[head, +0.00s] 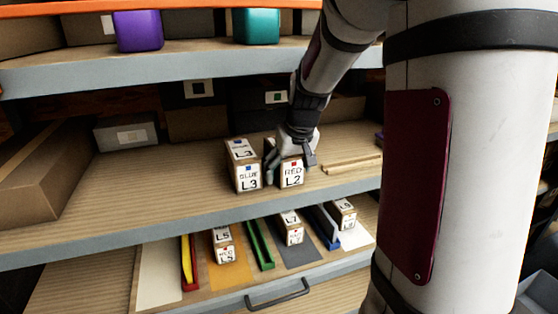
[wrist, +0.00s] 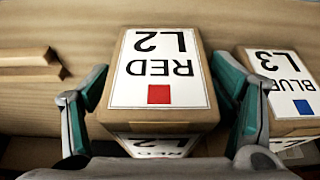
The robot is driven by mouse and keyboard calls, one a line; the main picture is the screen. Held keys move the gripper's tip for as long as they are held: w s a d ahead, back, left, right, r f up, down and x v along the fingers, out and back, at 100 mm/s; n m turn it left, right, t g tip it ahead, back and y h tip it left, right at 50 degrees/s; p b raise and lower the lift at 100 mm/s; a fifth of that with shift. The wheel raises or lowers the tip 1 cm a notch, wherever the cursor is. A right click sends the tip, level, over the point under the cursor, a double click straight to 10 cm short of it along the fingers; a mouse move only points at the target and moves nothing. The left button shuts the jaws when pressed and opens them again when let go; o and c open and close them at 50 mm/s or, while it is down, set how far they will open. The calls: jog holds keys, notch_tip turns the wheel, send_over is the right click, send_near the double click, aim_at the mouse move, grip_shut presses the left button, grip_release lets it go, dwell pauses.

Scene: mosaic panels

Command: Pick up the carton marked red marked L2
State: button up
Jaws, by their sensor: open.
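The carton marked red L2 (head: 291,174) stands on the middle shelf, with a white label and a red square. My gripper (head: 292,158) is open around the carton from above and behind. In the wrist view one finger of my gripper (wrist: 160,105) is on each side of it. The left finger is close to its side; I cannot tell whether either touches. A carton marked blue L3 (head: 244,168) stands just left of it in the head view, and on the right in the wrist view (wrist: 285,85).
Light wooden strips (head: 352,163) lie on the shelf (head: 130,195) to the right. A lower drawer (head: 165,255) holds several labelled cartons and coloured dividers. Boxes stand at the back, and purple (head: 138,31) and teal (head: 256,26) containers are above. The shelf's left middle is clear.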

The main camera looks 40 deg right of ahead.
jog(key=c, duration=1.8)
jog(key=shift+r, duration=0.1)
grip_shut()
